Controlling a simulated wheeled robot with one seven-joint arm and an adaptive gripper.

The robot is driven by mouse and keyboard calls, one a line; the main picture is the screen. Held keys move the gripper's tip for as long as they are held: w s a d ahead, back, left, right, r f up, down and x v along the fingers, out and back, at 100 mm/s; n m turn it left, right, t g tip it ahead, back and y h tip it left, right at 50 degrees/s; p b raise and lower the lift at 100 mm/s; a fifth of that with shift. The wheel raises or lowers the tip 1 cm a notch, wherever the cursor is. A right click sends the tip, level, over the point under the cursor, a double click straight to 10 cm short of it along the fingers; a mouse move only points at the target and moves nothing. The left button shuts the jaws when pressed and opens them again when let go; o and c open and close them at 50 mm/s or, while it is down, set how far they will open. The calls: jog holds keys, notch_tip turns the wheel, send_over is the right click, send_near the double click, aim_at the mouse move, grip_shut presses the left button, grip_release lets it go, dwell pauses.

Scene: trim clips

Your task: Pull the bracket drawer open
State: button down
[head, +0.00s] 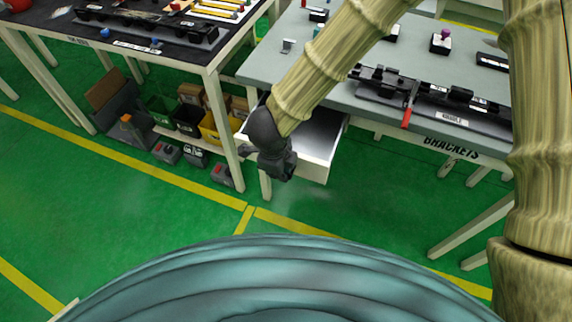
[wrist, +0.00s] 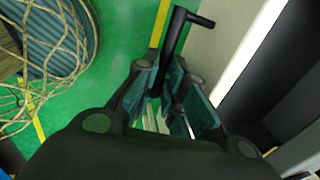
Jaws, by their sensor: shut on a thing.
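A white drawer (head: 318,143) stands pulled out from under the grey-topped table in the head view, with its inside showing. My gripper (head: 275,163) is at its front left side and covers the handle there. In the wrist view the drawer's pale front (wrist: 213,45) is at the upper right, with its white rim and dark inside behind it. A black bar handle (wrist: 172,45) stands off that front. Its lower end runs between the fingers of my gripper (wrist: 162,80), which is shut on it.
The grey table (head: 330,65) carries black trim parts (head: 435,100) and a red clip. A "BRACKETS" label (head: 452,146) is on its front side, right of the drawer. A dark-topped table (head: 150,30) with bins (head: 185,120) below stands left. Green floor before the drawer is clear.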

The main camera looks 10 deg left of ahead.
jog(key=c, duration=1.8)
grip_release()
jog(key=shift+o, duration=0.2)
jog(key=shift+r, duration=0.1)
notch_tip(320, 180, up, 12)
jog(key=s, duration=0.2)
jog(key=shift+a, duration=0.35)
jog(key=shift+s+f, duration=0.2)
jog(key=shift+f, duration=0.05)
